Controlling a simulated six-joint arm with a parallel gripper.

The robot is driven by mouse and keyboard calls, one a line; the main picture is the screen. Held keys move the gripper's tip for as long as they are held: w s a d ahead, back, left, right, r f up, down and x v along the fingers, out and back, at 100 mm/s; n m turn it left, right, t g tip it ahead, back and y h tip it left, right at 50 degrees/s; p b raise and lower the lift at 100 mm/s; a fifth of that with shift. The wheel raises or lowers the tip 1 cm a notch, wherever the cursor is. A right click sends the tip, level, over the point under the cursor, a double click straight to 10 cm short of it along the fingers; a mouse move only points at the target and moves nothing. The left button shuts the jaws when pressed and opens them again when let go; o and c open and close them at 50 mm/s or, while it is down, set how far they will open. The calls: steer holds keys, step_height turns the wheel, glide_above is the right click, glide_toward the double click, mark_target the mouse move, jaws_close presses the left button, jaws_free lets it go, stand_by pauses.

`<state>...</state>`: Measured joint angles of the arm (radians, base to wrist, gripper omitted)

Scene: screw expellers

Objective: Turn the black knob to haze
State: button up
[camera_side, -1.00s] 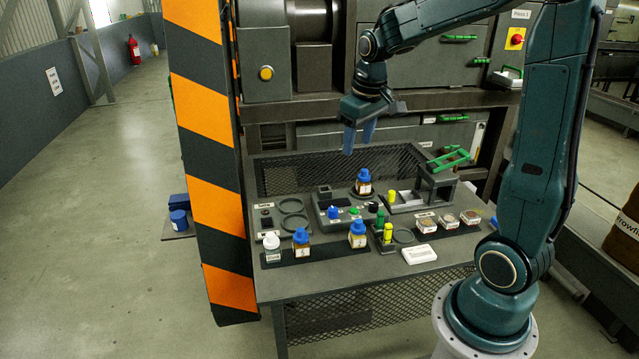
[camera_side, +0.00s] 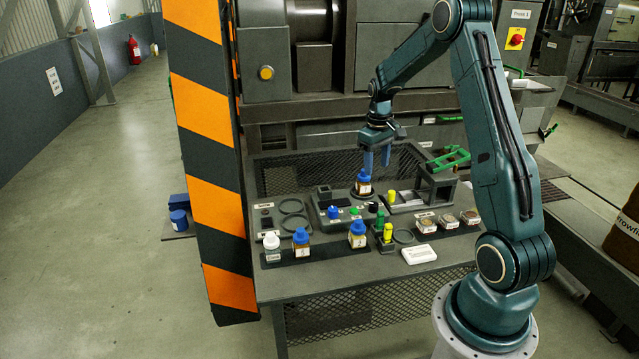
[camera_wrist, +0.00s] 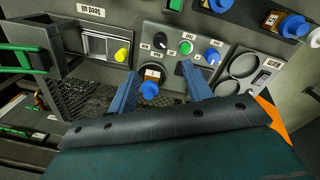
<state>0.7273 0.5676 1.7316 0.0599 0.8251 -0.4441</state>
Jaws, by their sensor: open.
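The black knob (camera_side: 373,207) sits at the right end of a grey control panel (camera_side: 322,214), beside a green button (camera_side: 353,210) and a blue knob (camera_side: 333,212). In the wrist view the black knob (camera_wrist: 159,40) shows beyond my fingertips, with small labels around it too small to read. My gripper (camera_side: 376,168) is open and points down, just above a blue-capped amber bottle (camera_side: 363,185) behind the panel. In the wrist view, the bottle's cap (camera_wrist: 149,90) appears between the two blue fingers of my gripper (camera_wrist: 158,72). The fingers look empty and apart from the knob.
Blue-capped bottles (camera_side: 301,240) and a white-capped one (camera_side: 271,244) stand along the front. A yellow-topped item (camera_side: 388,232) stands right of the panel, near sample trays (camera_side: 448,221) and a green-handled press (camera_side: 440,175). A white box (camera_side: 419,254) lies at the front edge.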

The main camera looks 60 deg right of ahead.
mark_target(374, 204)
steer(key=shift+f, duration=0.15)
steer(key=f, duration=1.3)
steer(key=shift+s+d+f, duration=0.1)
steer(key=shift+d+f, duration=0.15)
steer(key=c, duration=1)
